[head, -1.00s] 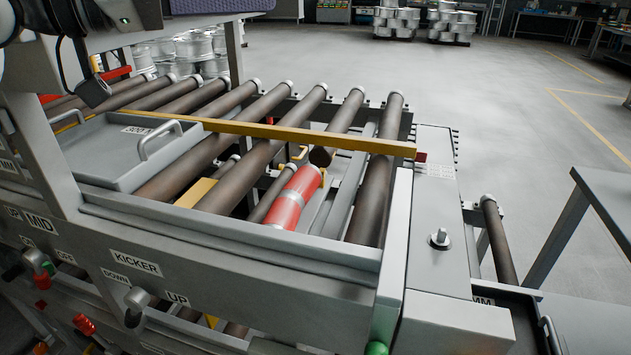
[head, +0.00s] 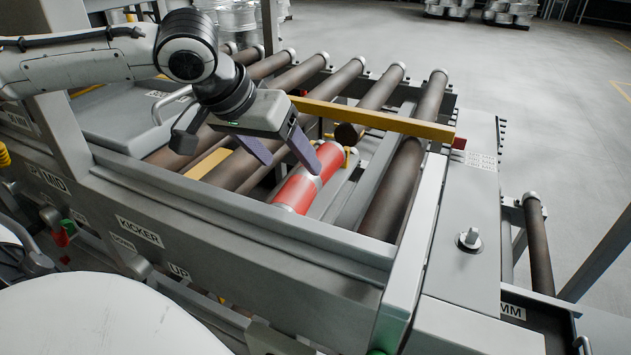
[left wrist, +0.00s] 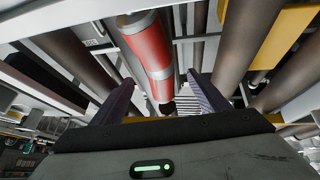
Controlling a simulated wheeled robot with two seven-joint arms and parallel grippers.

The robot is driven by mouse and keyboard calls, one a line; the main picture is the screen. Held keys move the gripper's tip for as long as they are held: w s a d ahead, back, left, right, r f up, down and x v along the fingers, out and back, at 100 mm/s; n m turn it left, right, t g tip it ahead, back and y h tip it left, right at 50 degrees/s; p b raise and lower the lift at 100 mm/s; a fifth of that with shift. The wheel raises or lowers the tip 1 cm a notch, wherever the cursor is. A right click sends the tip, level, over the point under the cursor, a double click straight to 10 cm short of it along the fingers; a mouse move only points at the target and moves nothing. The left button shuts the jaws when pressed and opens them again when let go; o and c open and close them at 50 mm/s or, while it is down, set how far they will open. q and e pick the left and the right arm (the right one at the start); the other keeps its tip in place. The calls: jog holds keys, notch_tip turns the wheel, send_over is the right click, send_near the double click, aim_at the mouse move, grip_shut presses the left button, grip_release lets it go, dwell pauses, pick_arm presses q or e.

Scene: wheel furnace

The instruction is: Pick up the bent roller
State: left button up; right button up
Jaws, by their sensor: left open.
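One brown roller (head: 378,100) in the head view stands out of line: its dark near end stops at the yellow bar, while its neighbours run on towards the near frame. A red cylinder with silver bands (head: 308,182) lies just right of the fingers. In the left wrist view the red cylinder (left wrist: 148,50) shows beyond and between the open fingers (left wrist: 161,80). My right gripper is out of view.
A yellow bar (head: 400,123) crosses above the rollers. A grey tray with handles (head: 125,130) sits left, behind my arm. The grey conveyor frame (head: 250,225) and a knob panel (head: 468,240) border the near and right sides. Open floor (head: 540,90) lies behind.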

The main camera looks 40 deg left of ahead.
aim_at(304, 171)
pick_arm(q)
jog(key=shift+x, duration=4.35)
jog(key=c, duration=1.6)
jog(key=shift+r, duration=0.2)
grip_shut()
jog(key=shift+w+r+p, duration=0.1)
jog(key=shift+r+p, duration=0.25)
jog(key=shift+r, duration=0.15)
notch_tip(304, 171, up, 8)
jog(key=p, duration=0.3)
jog(key=shift+r, duration=0.5)
